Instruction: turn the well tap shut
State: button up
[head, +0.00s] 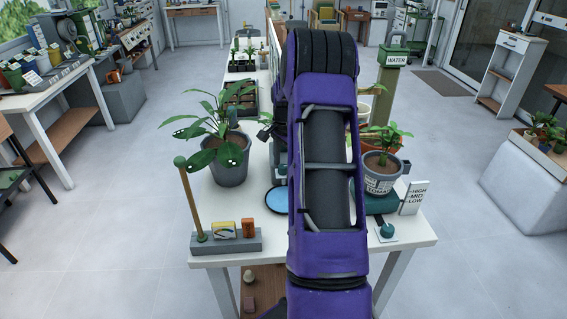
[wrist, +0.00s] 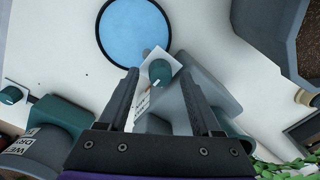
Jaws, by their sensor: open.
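A small teal knob (wrist: 160,72) on a square white plate sits at the rim of a round blue dish (wrist: 135,35) with a dark edge, apparently the well and its tap. My gripper (wrist: 157,72) is open, its two dark fingers on either side of the knob in the picture. I cannot tell whether they touch it or hover above it. In the head view the blue dish (head: 277,200) shows left of my purple arm, which hides the tap. A second teal knob (wrist: 12,95) on a white plate stands left in the wrist view and at the table's front right (head: 387,230) in the head view.
A grey labelled pot (head: 382,178) stands on a teal base by a HIGH-MID-LOW card (head: 414,198). A leafy plant in a dark pot (head: 230,169) stands left of my arm. A grey block (head: 226,242) with a post and small packets lies at the front left edge.

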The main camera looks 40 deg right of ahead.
grip_shut()
dwell(0.3)
jog(key=shift+n, duration=0.3)
jog(key=n, duration=0.3)
jog(key=shift+n, duration=0.3)
jog(key=n+p, duration=0.1)
jog(key=n, duration=0.3)
jog(key=shift+w+n, duration=0.1)
jog(key=shift+n, duration=0.2)
jog(key=n, duration=0.4)
jog(key=shift+n, duration=0.3)
jog(key=shift+w+n, duration=0.1)
jog(key=shift+n, duration=2.2)
